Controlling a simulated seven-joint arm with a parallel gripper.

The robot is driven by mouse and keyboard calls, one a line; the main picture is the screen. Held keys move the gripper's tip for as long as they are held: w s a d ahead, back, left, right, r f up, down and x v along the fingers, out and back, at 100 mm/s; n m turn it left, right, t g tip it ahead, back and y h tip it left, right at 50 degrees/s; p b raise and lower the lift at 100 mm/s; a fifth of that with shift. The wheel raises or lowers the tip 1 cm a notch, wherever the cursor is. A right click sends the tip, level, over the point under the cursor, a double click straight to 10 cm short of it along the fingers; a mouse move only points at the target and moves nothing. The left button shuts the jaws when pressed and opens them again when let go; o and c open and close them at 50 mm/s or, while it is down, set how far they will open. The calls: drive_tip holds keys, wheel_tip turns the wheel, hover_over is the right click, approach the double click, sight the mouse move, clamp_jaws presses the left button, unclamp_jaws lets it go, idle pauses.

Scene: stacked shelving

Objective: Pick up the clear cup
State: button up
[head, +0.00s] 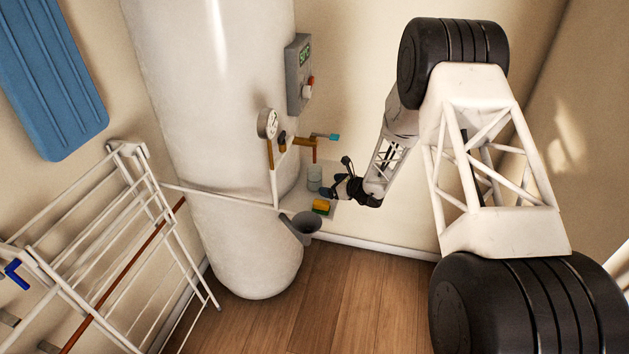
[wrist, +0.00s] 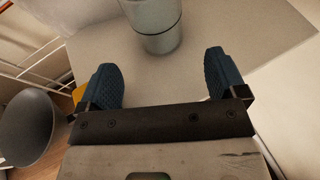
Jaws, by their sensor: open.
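The clear cup (head: 314,177) stands upright on a small pale shelf beside the tank in the head view. In the wrist view the clear cup (wrist: 156,22) is at the top centre, greyish and see-through, its upper part cut off by the frame edge. My gripper (head: 328,188) is just to the right of the cup in the head view. In the wrist view my gripper (wrist: 163,75) has its two blue fingertips spread apart. The cup lies just beyond the gap between them. Nothing is between the fingers.
A yellow and green sponge (head: 321,206) and a grey funnel-like bowl (head: 302,227) are near the shelf's front. A white tank (head: 222,120) with a gauge and pipes stands behind. A drying rack (head: 120,240) is at left. The shelf surface (wrist: 235,40) right of the cup is clear.

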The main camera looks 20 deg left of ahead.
sight(321, 183)
drive_tip(key=shift+x, duration=1.25)
drive_tip(key=shift+a, duration=0.15)
drive_tip(key=shift+x, duration=2.5)
drive_tip(key=shift+c, duration=0.3)
drive_tip(key=shift+r, duration=0.1)
drive_tip(key=c, duration=1)
